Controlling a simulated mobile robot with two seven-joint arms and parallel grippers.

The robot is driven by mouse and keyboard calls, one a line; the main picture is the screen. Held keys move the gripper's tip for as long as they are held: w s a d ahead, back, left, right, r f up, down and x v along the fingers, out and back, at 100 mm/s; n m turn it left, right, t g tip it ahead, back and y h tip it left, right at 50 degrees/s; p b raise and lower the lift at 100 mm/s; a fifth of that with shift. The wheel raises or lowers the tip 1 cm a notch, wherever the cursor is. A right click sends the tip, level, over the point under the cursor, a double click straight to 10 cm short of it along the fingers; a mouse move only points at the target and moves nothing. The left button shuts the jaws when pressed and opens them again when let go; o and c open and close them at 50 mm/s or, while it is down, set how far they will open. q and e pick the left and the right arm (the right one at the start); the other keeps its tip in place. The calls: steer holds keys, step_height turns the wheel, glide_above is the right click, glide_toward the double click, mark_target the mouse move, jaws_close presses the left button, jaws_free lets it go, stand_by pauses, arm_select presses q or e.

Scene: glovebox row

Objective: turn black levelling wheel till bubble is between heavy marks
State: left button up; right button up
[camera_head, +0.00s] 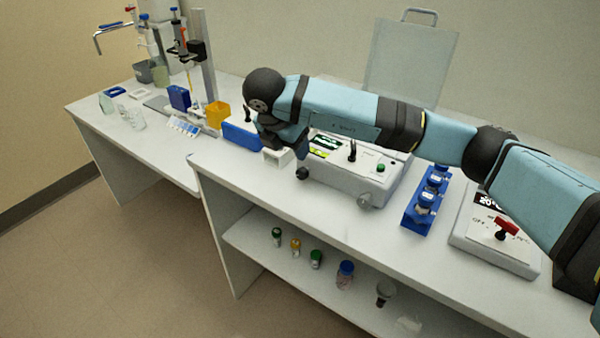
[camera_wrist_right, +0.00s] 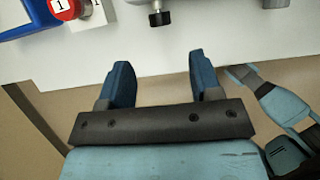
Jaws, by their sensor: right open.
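The pale grey instrument (camera_head: 345,182) stands on the bench. The black levelling wheel (camera_head: 303,173) sticks out low at its front left corner; it also shows in the right wrist view (camera_wrist_right: 160,18). A yellow-green strip (camera_head: 319,153) shows on the instrument's top, partly behind my arm; I cannot make out a bubble or marks. My right gripper (camera_head: 293,143) is near the instrument's left end. In the wrist view its open, empty jaws (camera_wrist_right: 160,78) are apart from the wheel. Part of what looks like my left arm shows at that view's right edge; its jaws are unclear.
A second, grey wheel (camera_head: 366,202) is at the front right corner. A black lever (camera_head: 352,150) stands on top. A blue rack with vials (camera_head: 409,213) is to the right, a blue bin (camera_head: 240,136) to the left. Several bottles stand on the lower shelf (camera_head: 262,240).

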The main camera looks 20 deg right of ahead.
mark_target(301, 170)
steer(key=x, duration=1.1)
steer(key=shift+a, duration=0.1)
steer(key=c, duration=0.9)
